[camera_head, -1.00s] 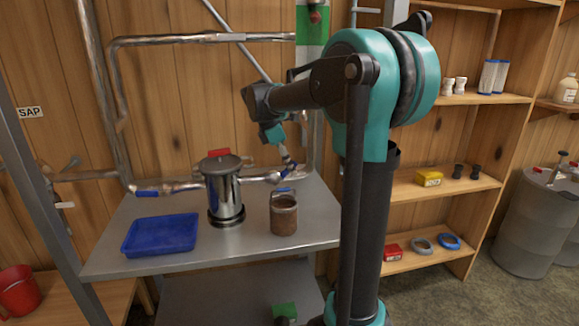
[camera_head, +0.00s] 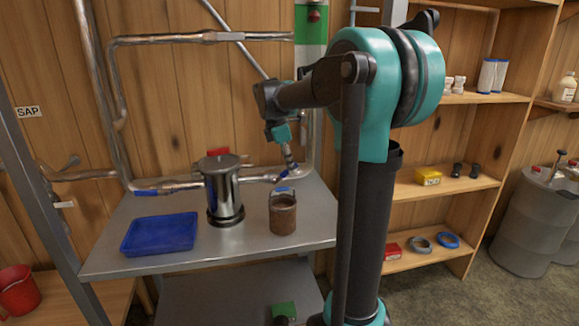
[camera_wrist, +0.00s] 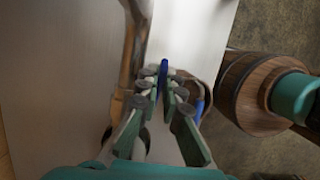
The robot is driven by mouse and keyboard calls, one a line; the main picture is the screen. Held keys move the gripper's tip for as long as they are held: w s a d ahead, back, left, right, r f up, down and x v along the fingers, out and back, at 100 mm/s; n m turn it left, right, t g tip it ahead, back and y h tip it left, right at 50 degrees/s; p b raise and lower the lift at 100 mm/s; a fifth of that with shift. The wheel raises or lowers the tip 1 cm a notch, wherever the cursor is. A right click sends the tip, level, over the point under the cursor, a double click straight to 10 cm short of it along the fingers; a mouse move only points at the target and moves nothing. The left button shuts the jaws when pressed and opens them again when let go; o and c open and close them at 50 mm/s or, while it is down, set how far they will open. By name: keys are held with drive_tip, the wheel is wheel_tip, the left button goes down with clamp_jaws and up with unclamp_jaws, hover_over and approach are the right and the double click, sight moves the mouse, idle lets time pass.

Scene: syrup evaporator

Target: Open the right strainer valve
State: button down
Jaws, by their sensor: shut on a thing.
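The metal strainer (camera_head: 224,194) stands upright on the grey table, with a pipe joining it on each side. The right valve has a blue handle (camera_head: 281,178) on the pipe to the strainer's right. My gripper (camera_head: 290,167) reaches down to this valve from above. In the wrist view its fingertips (camera_wrist: 163,84) are shut on the blue handle (camera_wrist: 164,70). The left valve's blue handle (camera_head: 148,192) lies along the pipe on the strainer's left. The fingers and pipe partly hide the right valve's body.
A rusty canister (camera_head: 283,216) stands on the table (camera_head: 250,249) close in front of the right valve. A blue tray (camera_head: 160,234) lies at the left. Metal pipes run along the wooden wall. Wooden shelves (camera_head: 440,187) stand to the right.

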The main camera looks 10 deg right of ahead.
sight(281, 173)
drive_tip(key=c, duration=1.7)
unclamp_jaws()
drive_tip(key=shift+r, duration=0.1)
drive_tip(key=v, duration=1.2)
